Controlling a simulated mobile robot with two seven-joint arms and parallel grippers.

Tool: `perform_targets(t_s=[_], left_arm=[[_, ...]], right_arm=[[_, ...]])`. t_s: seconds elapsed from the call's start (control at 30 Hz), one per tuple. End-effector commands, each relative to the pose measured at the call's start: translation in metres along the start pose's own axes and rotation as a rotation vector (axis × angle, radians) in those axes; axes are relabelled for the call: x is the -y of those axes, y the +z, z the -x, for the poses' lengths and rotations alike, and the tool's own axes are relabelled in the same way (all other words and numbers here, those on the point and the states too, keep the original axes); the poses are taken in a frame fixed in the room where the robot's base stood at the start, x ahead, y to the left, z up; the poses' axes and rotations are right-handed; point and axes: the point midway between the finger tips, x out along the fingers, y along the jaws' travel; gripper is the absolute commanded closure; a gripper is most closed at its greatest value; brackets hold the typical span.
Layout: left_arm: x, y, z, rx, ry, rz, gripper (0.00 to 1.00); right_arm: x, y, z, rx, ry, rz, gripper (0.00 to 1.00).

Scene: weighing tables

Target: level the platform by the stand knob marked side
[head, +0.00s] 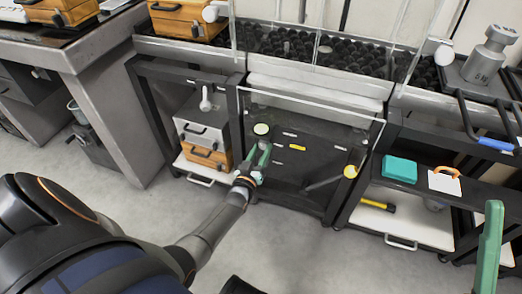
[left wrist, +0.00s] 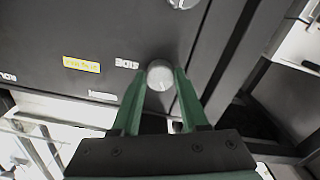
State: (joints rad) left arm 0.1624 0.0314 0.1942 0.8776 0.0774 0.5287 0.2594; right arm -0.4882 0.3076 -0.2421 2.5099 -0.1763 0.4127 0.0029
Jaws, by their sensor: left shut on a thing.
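My left gripper (head: 259,150) reaches up to a dark upright panel (head: 310,168). In the left wrist view its green fingers (left wrist: 160,90) are shut on a pale round knob (left wrist: 160,75), one finger on each side. A small white label (left wrist: 126,63) sits beside this knob; its word is too blurred to read surely. A second pale knob (left wrist: 183,3) is cut off at the top edge. In the head view a cream round part (head: 261,129) shows just above the fingertips. Of my right gripper, one green finger (head: 489,250) shows at the right edge.
A right shelf holds a teal block (head: 400,168) and a yellow-handled tool (head: 377,204). A large weight (head: 487,58) stands above.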

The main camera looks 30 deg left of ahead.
Motion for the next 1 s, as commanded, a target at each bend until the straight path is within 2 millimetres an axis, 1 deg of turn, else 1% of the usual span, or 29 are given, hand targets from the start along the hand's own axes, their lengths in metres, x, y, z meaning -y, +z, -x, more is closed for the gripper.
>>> perform_targets(t_s=[0.1, 0.33, 0.83, 0.87, 1.0], left_arm=[[-0.0001, -0.0011, -0.0011, -0.002, 0.001, 0.060, 1.00], [-0.0006, -0.0011, -0.0010, -0.002, 0.001, 0.131, 1.00], [-0.0006, -0.0015, -0.0013, -0.002, 0.001, 0.148, 1.00], [-0.0006, -0.0015, -0.0013, -0.002, 0.001, 0.148, 0.53], [-0.0005, -0.0012, -0.0010, -0.002, 0.001, 0.147, 0.37]], right_arm=[[0.0006, 0.0005, 0.0006, 0.001, -0.003, 0.000, 0.50], [0.0009, 0.0009, 0.0009, 0.001, -0.004, -0.002, 0.50], [0.0010, 0.0009, 0.0009, 0.002, -0.004, -0.003, 0.50], [0.0011, 0.0009, 0.0009, 0.002, -0.004, -0.003, 0.50], [0.0009, 0.0009, 0.0008, 0.001, -0.002, -0.003, 0.50]])
